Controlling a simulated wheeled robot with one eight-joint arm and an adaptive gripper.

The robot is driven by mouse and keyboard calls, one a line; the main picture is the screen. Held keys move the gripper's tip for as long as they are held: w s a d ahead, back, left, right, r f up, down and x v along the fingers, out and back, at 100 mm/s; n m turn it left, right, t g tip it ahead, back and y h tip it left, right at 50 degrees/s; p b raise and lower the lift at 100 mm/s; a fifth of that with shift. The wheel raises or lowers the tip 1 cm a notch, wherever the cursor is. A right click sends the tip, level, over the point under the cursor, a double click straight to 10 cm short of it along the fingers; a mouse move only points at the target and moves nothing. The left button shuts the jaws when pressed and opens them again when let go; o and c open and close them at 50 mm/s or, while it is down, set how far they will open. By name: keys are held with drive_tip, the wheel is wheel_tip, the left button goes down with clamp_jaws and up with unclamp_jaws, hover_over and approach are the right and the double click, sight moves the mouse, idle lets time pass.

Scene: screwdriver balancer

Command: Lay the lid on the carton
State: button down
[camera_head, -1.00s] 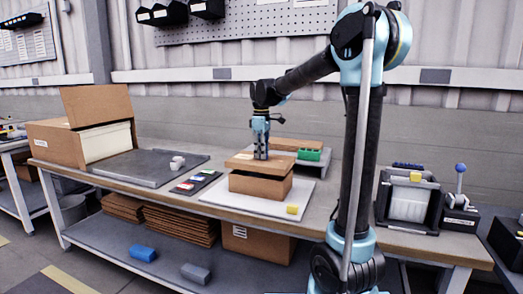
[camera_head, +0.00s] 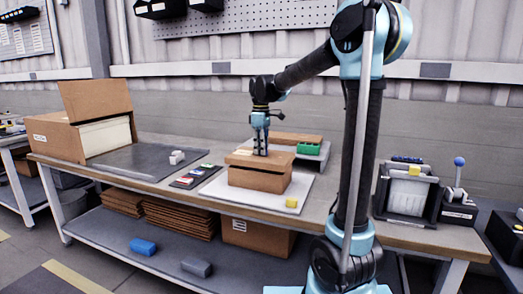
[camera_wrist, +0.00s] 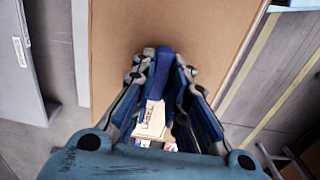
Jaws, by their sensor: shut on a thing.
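A brown cardboard carton (camera_head: 255,181) stands on a white board on the bench. The flat brown lid (camera_head: 280,160) lies across the carton's top and looks roughly level and lined up with it. I cannot tell whether it rests fully or hovers slightly. My gripper (camera_head: 260,152) points straight down over the lid and is shut on it near its middle. In the wrist view the lid (camera_wrist: 190,25) is a plain brown panel beyond my gripper (camera_wrist: 160,90). A label with printed letters shows between the fingers. The grip itself is partly hidden by them.
A yellow block (camera_head: 291,202) sits on the white board (camera_head: 250,205) in front of the carton. A green box (camera_head: 308,149) stands close behind on the right. A grey mat (camera_head: 135,165) and an open carton (camera_head: 85,120) lie left. A dark fixture (camera_head: 407,192) stands right.

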drive_tip(key=shift+f, duration=1.65)
idle(1.0)
drive_tip(key=c, duration=1.5)
unclamp_jaws()
wheel_tip(320, 180, up, 12)
drive_tip(key=shift+f, duration=0.1)
